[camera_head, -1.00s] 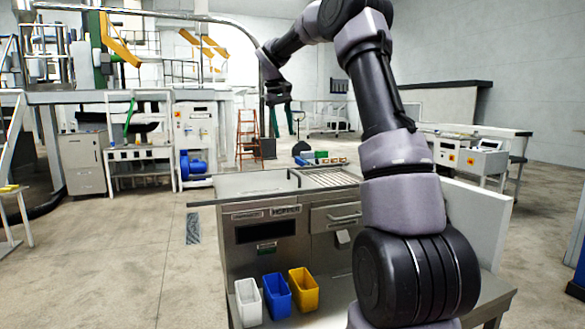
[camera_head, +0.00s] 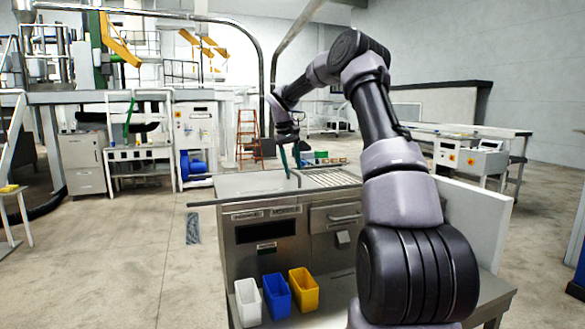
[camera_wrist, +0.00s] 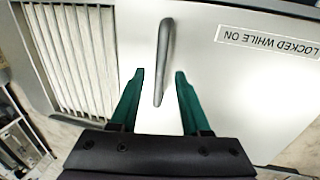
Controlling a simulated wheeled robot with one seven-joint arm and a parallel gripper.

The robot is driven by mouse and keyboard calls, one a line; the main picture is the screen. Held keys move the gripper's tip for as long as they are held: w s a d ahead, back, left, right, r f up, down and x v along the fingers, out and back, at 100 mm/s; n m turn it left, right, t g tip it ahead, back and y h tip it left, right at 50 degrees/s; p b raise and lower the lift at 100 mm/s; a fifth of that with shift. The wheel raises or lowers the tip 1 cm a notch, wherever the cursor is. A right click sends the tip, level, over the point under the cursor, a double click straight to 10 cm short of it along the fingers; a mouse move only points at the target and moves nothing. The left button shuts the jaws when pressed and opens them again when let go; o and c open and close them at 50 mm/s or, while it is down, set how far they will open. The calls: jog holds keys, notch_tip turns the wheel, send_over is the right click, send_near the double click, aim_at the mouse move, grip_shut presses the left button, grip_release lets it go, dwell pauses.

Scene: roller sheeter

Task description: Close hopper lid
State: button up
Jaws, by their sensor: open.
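A pale metal panel (camera_wrist: 220,75) with a "LOCKED WHILE ON" label (camera_wrist: 268,40) fills much of the wrist view; it appears to be the hopper lid. A grey bar handle (camera_wrist: 165,50) stands on it. My gripper (camera_wrist: 159,73) is open, with its green fingers on either side of the handle's near part; contact is not visible. In the head view, my gripper (camera_head: 290,168) points down over the top of the steel machine (camera_head: 265,238), whose front is labelled for the hopper. The flat top panel (camera_head: 245,184) lies left of the gripper. I cannot tell how far the lid is open.
A slatted grate (camera_wrist: 70,55) lies beside the panel, and it also shows in the head view (camera_head: 330,178). White (camera_head: 248,303), blue (camera_head: 277,296) and yellow (camera_head: 304,290) bins stand below the machine front.

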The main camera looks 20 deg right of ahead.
jog(key=shift+f, duration=0.4)
grip_shut()
dwell(1.2)
